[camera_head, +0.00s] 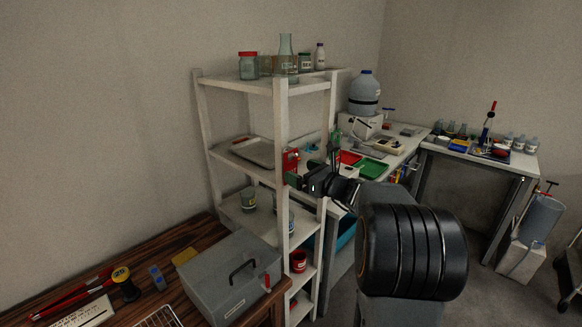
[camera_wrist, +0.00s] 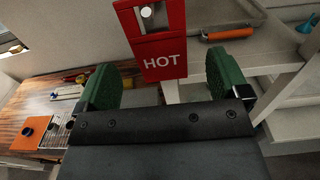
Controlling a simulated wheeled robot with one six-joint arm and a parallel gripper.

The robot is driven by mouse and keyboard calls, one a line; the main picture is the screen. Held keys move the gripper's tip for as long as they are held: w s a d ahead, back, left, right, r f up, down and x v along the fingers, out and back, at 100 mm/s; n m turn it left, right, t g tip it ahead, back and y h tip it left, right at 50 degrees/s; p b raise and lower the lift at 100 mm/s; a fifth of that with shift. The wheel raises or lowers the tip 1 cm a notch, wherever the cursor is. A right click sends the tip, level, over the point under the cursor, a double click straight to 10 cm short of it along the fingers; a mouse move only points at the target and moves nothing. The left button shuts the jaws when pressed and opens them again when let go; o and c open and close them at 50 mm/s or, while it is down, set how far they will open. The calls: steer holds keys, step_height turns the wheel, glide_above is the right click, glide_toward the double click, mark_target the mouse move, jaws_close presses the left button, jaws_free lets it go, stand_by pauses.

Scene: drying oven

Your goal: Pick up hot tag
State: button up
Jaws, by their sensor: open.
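The hot tag (camera_wrist: 163,48) is a red rectangular plate with white "HOT" lettering and a cut-out near its top, where a pale round piece shows. It is upright in the upper middle of the wrist view. In the head view the red tag (camera_head: 291,160) shows beside the shelf's front post. My gripper (camera_wrist: 161,80) is open, with one green finger pad on either side of the tag's lower part in the picture. Nothing is held between the pads. In the head view my gripper (camera_head: 299,181) is just below the tag, at the post.
The white shelf (camera_head: 281,200) carries a metal tray (camera_head: 258,150) and glassware. A grey box with a handle (camera_head: 232,280) stands on the wooden table at lower left. An orange-handled tool (camera_wrist: 228,34) lies on the shelf right of the tag. A bench with trays stands behind.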

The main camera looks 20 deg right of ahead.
mark_target(291, 168)
steer(key=shift+p+x, duration=0.95)
steer(key=shift+x, duration=2.3)
steer(key=shift+c, duration=0.4)
steer(key=c, duration=0.9)
